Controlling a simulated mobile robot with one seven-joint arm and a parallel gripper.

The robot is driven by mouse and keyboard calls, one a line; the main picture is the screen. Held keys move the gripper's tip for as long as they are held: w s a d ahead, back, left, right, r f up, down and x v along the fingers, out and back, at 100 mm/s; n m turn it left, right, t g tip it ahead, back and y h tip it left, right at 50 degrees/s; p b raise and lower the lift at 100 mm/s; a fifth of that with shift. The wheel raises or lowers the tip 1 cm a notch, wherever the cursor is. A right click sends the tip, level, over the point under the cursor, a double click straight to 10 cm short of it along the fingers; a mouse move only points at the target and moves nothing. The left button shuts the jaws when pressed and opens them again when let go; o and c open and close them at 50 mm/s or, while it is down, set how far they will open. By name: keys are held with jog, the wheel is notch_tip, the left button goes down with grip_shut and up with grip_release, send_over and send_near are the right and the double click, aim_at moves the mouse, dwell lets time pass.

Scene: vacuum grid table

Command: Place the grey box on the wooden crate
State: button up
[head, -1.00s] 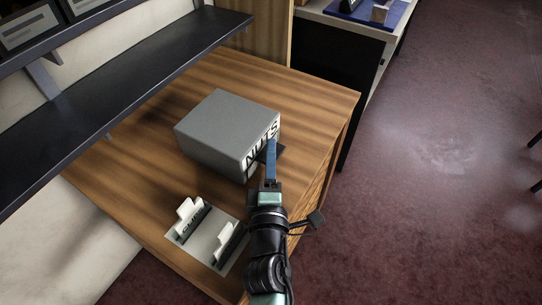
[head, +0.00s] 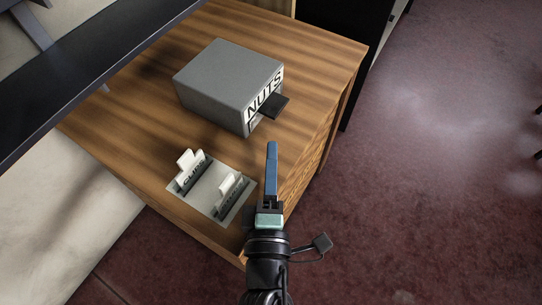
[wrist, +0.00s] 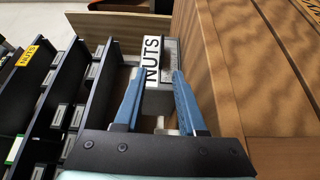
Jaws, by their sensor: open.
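The grey box (head: 218,75) has a white "NUTS" label and a dark tab on its front. It rests flat on a wooden top (head: 320,55), which may be the wooden crate; no separate crate shows. The label side of the box also shows in the wrist view (wrist: 152,58), beyond and between the fingers. My gripper (head: 271,148) has blue fingers and is in front of the box, apart from it by a small gap in the head view. In the wrist view its fingers (wrist: 158,74) are spread with nothing held. The far sides of the box are hidden.
A grey plate (head: 208,193) with white upright pieces, one labelled "CLIPS", lies near the wooden top's front left. A dark shelf (head: 95,75) overhangs the left side. Dark racks (wrist: 65,95) fill the wrist view's left. Open floor (head: 440,190) lies to the right.

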jog(key=shift+s, duration=0.15)
jog(key=w+d+r+m+t+h, duration=0.15)
jog(key=r+m, duration=0.25)
jog(key=r, duration=0.5)
jog(key=w+r+m+t, duration=0.2)
jog(key=w+r+m, duration=0.1)
jog(key=r, duration=0.7)
jog(key=w+r+m+t+h, duration=0.15)
jog(key=r+m, duration=0.25)
jog(key=r, duration=0.5)
jog(key=s+a+r+m+t+y, duration=0.2)
jog(key=s+r, duration=0.1)
jog(key=r, duration=0.7)
jog(key=s+a+r+m+t+y, duration=0.2)
jog(key=s+r+m+y, duration=0.1)
jog(key=r, duration=0.8)
jog(key=shift+s+t, duration=0.3)
jog(key=shift+s, duration=0.2)
notch_tip(320, 180, up, 37)
jog(key=p, duration=3.7)
jog(key=shift+r, duration=0.15)
